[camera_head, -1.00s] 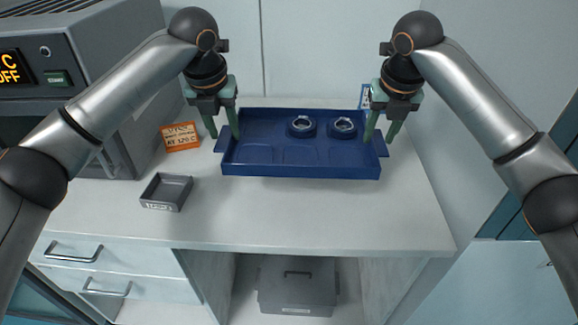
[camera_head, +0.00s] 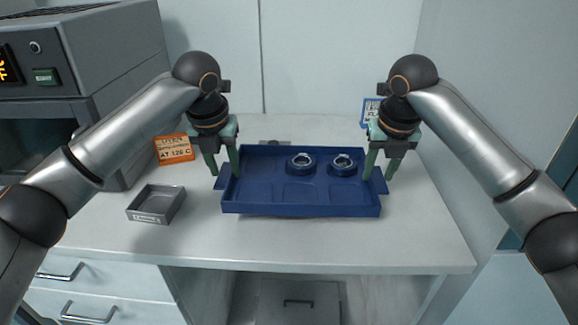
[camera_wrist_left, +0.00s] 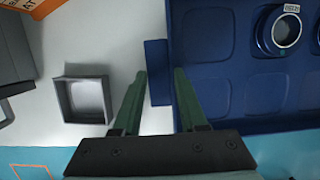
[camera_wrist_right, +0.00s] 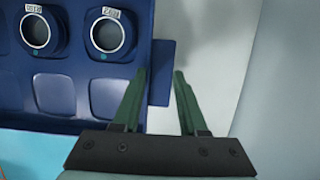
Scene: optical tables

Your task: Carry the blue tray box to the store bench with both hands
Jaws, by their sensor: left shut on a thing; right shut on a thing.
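The blue tray box (camera_head: 300,208) is in the middle of the head view, over the white bench top and roughly level. Two round blue holders with metal rings, a left one (camera_head: 301,163) and a right one (camera_head: 343,164), sit in its back row; the front recesses look empty. My left gripper (camera_head: 225,180) is shut on the tray's left side tab (camera_wrist_left: 158,72). My right gripper (camera_head: 379,178) is shut on its right side tab (camera_wrist_right: 161,72). A shadow shows below the tray; I cannot tell clearly how far it is off the bench.
A small grey open tray (camera_head: 157,204) lies on the bench (camera_head: 420,245) left of the blue tray. An orange sign (camera_head: 174,149) stands behind it, beside a grey oven-like machine (camera_head: 90,60). A blue sign (camera_head: 370,110) stands at the back right. A wall closes the right side.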

